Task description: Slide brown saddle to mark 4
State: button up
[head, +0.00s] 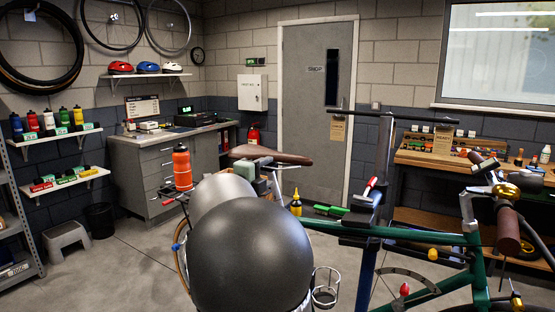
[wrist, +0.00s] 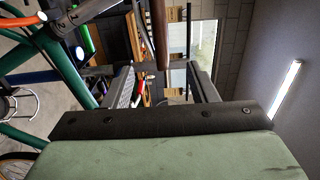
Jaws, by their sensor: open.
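The brown saddle (head: 272,155) sits atop the bike, left of centre in the head view, its narrow nose pointing right.
The green bike frame (head: 440,240) spans the right, held near a dark upright stand (head: 380,165). An orange bottle (head: 182,166) stands left of the saddle. A wooden workbench (head: 430,161) is at the back right. Open floor lies at the left.

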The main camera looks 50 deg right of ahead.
aim_at(295, 158)
jog(key=w+d+p, duration=0.1)
jog(key=d, duration=0.4)
jog(key=w+d+p, duration=0.1)
jog(key=d, duration=0.5)
jog(key=w+d+p, duration=0.1)
jog(key=d, duration=0.4)
jog(key=shift+d, duration=0.35)
